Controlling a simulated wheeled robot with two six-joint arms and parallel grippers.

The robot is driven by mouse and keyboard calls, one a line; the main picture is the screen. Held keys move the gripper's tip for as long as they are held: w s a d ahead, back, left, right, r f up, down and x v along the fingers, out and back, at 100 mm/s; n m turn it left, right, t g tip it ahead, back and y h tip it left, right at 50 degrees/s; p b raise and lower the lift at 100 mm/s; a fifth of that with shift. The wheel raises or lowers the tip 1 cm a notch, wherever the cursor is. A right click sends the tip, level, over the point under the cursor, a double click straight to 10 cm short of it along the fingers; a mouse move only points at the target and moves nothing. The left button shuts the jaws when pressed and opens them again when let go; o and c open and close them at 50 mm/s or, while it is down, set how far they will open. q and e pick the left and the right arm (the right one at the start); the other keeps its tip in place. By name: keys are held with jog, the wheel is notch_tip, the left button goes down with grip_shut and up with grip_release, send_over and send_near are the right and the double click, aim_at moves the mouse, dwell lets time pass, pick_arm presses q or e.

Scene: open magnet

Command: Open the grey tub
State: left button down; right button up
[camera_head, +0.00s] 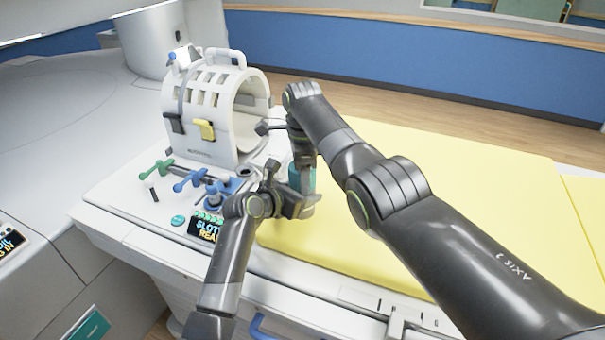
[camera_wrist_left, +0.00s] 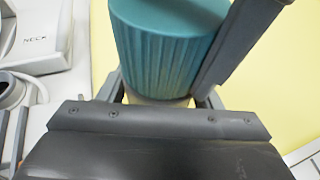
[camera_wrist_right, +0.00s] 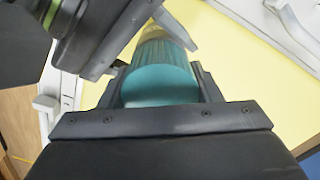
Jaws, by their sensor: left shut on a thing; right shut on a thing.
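The tub stands near the middle of the head view, mostly hidden by my arms. It has a ribbed teal lid (camera_head: 303,176), and a little of its grey body (camera_head: 307,211) shows below. The left wrist view shows the lid (camera_wrist_left: 165,48) above a strip of the pale body (camera_wrist_left: 160,101). My left gripper (camera_head: 300,205) comes in from the side and is shut on the body, below the lid. My right gripper (camera_head: 302,163) points down from above and is shut on the lid, which also shows between its fingers in the right wrist view (camera_wrist_right: 160,85).
A white head coil (camera_head: 208,112) with a yellow latch stands left of the tub. Blue and green handled parts (camera_head: 190,181) and a small lettered display (camera_head: 206,229) lie on the white table end. The yellow mattress (camera_head: 480,170) is clear to the right.

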jog(key=n, duration=0.4)
jog(key=shift+n, duration=0.4)
jog(key=n, duration=0.7)
jog(key=shift+r+n, duration=0.1)
jog(key=shift+n, duration=0.2)
jog(key=n, duration=0.7)
jog(key=shift+n, duration=0.3)
jog(key=n, duration=0.5)
jog(key=shift+n, duration=0.3)
jog(key=o, duration=1.1)
jog(key=shift+a, duration=0.1)
